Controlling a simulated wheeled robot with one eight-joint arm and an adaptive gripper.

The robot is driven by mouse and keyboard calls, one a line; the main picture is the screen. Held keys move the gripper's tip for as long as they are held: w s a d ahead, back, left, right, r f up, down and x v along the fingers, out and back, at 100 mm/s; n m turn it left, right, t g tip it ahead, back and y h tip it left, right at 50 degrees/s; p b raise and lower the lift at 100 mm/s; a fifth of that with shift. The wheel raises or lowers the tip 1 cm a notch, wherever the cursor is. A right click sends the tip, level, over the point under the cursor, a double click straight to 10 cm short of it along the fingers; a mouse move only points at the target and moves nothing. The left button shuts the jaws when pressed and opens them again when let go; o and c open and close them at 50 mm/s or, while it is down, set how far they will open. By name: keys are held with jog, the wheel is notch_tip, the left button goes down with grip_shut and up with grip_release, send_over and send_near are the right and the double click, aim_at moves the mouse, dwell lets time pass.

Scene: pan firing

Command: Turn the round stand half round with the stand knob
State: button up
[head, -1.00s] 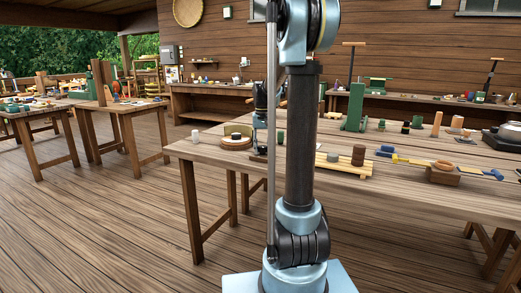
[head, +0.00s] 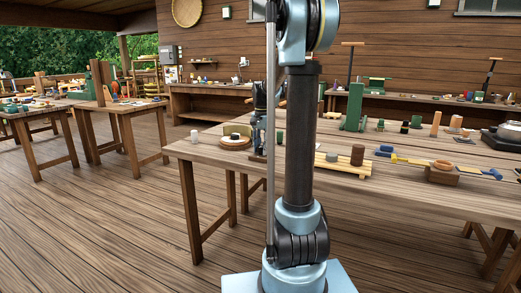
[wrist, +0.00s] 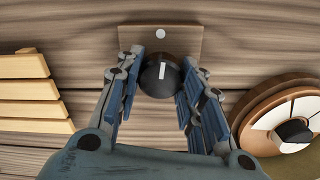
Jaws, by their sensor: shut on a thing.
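The stand knob (wrist: 161,78) is black and round with a white line on top. The line runs up the picture, towards a white dot on the knob's wooden plate (wrist: 191,40). My gripper (wrist: 163,68) has its fingers on both sides of the knob and is shut on it. The round stand (wrist: 240,112) is at the right of the wrist view, partly cut off, with white wedges and a dark centre piece on a brown rim. In the head view the round stand (head: 234,145) carries small pieces near the table's left end, and my gripper (head: 258,150) is just right of it.
A slatted wooden rack (wrist: 25,93) lies left of the knob in the wrist view. My arm hides part of the table in the head view.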

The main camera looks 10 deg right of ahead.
aim_at(261, 146)
jog(key=shift+a, duration=0.2)
dwell(0.3)
jog(key=o, duration=1.1)
jog(key=shift+w, duration=0.1)
jog(key=shift+c, duration=0.2)
jog(key=shift+d+r, duration=0.1)
jog(key=shift+r, duration=0.35)
notch_tip(261, 146, up, 11)
